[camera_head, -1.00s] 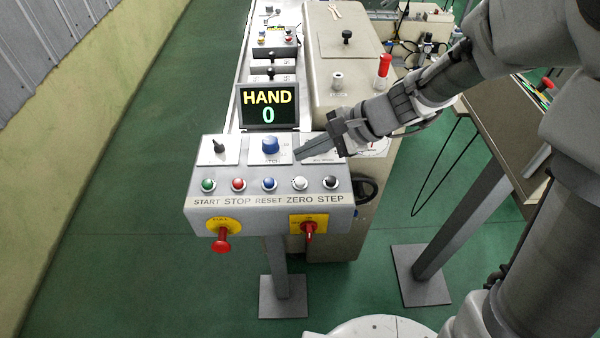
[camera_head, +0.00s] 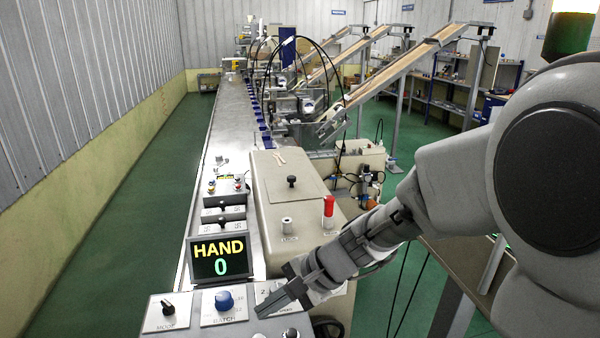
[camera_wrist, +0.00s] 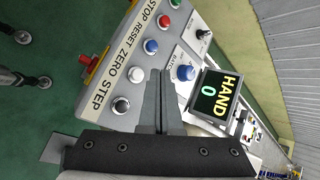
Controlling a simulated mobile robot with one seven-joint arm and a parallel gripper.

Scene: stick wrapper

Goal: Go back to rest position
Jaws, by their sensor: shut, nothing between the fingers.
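My gripper (camera_head: 281,300) is shut and empty, over the right part of the control panel in the head view. In the wrist view its closed fingers (camera_wrist: 160,95) lie across the picture's middle, over the panel (camera_wrist: 118,72). The panel carries a blue BATCH knob (camera_head: 224,301), a black MODE knob (camera_head: 168,307) and a row of push buttons, among them a red one (camera_wrist: 135,74) and a blue one (camera_wrist: 150,46). The display (camera_head: 221,258) reads HAND 0. The gripper hides part of the panel's right side. I cannot tell the gap between fingertips and panel.
A beige machine housing (camera_head: 290,185) with a red-topped post (camera_head: 328,212) stands behind the panel. A long conveyor line (camera_head: 232,130) runs to the back, with sloped chutes (camera_head: 405,68) at the right. Green floor (camera_head: 150,170) is clear on the left.

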